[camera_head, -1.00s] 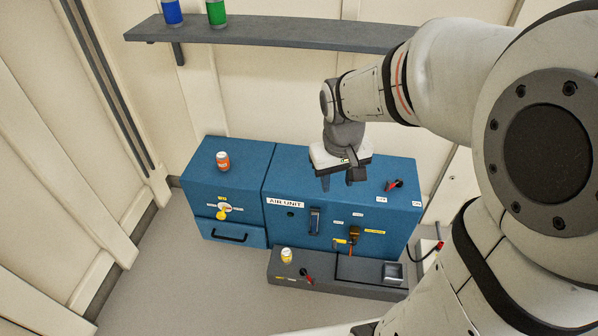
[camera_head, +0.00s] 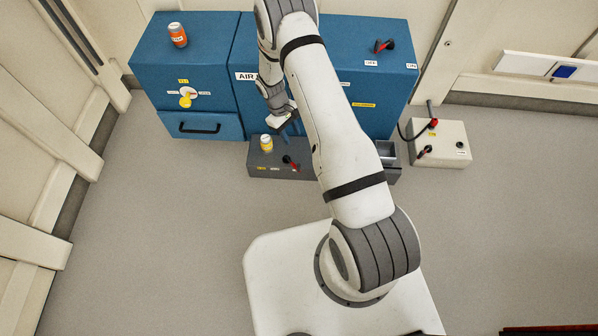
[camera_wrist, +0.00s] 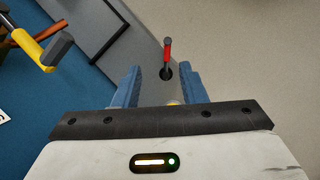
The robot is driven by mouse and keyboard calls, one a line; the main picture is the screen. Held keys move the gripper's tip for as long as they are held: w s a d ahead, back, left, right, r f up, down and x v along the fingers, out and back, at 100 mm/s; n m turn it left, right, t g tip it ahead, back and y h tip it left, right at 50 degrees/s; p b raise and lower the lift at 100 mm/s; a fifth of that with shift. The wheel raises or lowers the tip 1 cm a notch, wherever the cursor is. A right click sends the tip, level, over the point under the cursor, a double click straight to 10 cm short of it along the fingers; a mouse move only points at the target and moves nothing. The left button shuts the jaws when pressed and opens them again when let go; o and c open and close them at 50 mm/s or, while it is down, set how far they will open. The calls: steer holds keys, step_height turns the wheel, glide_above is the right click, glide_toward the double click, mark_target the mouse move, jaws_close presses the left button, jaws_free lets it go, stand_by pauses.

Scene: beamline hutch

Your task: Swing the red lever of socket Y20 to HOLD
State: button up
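A red lever with a black base stands on the low grey box (camera_head: 311,172). In the head view this red lever (camera_head: 291,163) is just below my gripper (camera_head: 288,124). In the wrist view the red lever (camera_wrist: 167,50) lies ahead of my gripper (camera_wrist: 158,76), between the lines of its two blue fingers. The fingers are apart with no lever between them. Other red levers are on the blue unit's top (camera_head: 383,46) and on the white box (camera_head: 425,151). The labels are too small to read, so I cannot tell which belongs to Y20.
A yellow jar (camera_head: 266,144) stands on the grey box beside the red lever. A yellow-handled part (camera_wrist: 44,53) sticks out at left in the wrist view. An orange jar (camera_head: 178,35) stands on the blue cabinet (camera_head: 150,62). The floor (camera_head: 170,240) in front is clear.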

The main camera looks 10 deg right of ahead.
steer(key=b, duration=0.2)
glide_above(298, 164)
steer(key=w+a, duration=0.2)
steer(key=shift+n+g, duration=0.3)
steer(key=shift+n, duration=0.1)
step_height(298, 164, down, 10)
steer(key=shift+d, duration=0.15)
steer(key=b+x, duration=0.2)
steer(key=x, duration=0.5)
steer(key=shift+s+d+f, duration=0.15)
steer(key=shift+d+f, duration=0.05)
steer(key=shift+f, duration=0.05)
steer(key=shift+c, duration=0.5)
jaws_close()
